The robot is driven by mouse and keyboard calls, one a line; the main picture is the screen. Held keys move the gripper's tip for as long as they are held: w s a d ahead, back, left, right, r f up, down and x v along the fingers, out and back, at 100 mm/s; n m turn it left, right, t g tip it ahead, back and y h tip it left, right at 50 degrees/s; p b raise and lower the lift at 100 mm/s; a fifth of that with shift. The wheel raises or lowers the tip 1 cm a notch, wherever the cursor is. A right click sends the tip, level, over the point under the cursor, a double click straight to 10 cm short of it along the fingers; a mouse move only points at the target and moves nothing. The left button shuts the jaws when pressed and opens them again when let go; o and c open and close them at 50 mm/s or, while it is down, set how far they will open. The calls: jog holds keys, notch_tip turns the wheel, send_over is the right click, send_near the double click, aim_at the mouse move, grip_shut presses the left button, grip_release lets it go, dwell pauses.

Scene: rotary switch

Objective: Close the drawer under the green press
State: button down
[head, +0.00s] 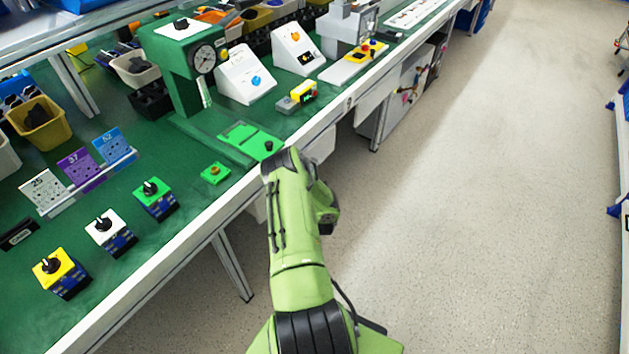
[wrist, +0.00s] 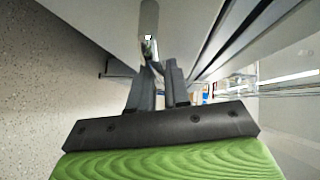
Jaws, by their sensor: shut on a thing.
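The green press (head: 178,65) with its round dial stands on the bench at the upper left of the head view. A pale drawer (head: 322,144) shows below the bench edge, just beyond my arm; how far it stands out is hard to tell. In the wrist view, a shiny metal handle (wrist: 149,48) lies in front of a pale drawer face (wrist: 108,22). My gripper (wrist: 160,68) is at the handle, its dark fingers shut on it. In the head view my arm hides the gripper and the handle.
The green bench top (head: 100,185) holds several switch boxes, including a green one (head: 153,198) and a yellow one (head: 60,273). A bench leg (head: 232,262) stands left of my arm. The grey floor (head: 480,180) on the right is clear.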

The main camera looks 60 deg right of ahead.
jog(key=shift+w, duration=0.2)
jog(key=c, duration=1.2)
grip_release()
jog(key=shift+w, duration=0.1)
jog(key=shift+o, duration=0.2)
jog(key=p+v, duration=1.5)
jog(key=p, duration=0.1)
jog(key=shift+s+a, duration=0.25)
jog(key=shift+s, duration=0.1)
